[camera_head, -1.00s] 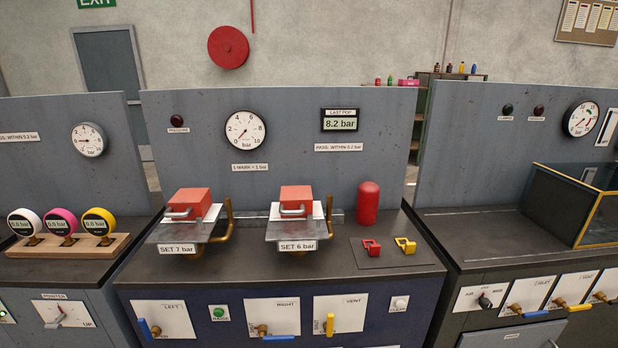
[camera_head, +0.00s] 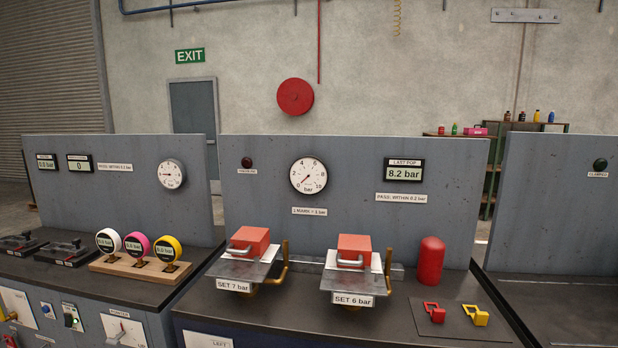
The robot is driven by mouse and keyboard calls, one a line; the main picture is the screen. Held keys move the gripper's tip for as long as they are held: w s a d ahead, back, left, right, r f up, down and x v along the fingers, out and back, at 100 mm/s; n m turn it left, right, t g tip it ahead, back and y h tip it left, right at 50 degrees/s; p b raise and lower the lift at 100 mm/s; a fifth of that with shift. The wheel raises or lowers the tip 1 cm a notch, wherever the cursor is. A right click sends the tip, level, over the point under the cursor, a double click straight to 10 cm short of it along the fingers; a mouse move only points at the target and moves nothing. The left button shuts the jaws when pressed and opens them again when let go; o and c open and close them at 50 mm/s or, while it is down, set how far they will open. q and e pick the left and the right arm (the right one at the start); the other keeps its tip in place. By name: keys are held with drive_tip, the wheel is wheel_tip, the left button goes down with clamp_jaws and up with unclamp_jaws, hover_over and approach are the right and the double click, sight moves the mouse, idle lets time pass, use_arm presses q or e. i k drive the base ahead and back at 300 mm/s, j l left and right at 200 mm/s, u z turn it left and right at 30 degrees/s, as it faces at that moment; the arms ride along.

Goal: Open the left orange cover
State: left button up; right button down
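The left orange cover (camera_head: 251,239) is a box-shaped lid with a grey handle on its front. It sits on the left fixture, above the plate labelled SET 7 bar (camera_head: 234,286), and looks closed. A matching right orange cover (camera_head: 354,247) sits on the fixture labelled SET 6 bar (camera_head: 353,300) and also looks closed. A brass pipe stands at the right of the left fixture. Neither of my grippers shows in the head view.
A red cylinder (camera_head: 430,262) stands right of the covers. A red padlock-like piece (camera_head: 434,312) and a yellow one (camera_head: 475,315) lie on a mat. Coloured round gauges (camera_head: 137,244) stand on a wooden block at left. A grey panel (camera_head: 350,160) rises behind the covers.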

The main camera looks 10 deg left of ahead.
sight(248, 241)
drive_tip(key=i+u, duration=0.15)
drive_tip(key=u, duration=0.25)
drive_tip(key=i+u, duration=0.15)
drive_tip(key=u, duration=0.25)
drive_tip(key=i+u, duration=0.15)
drive_tip(key=u, duration=0.25)
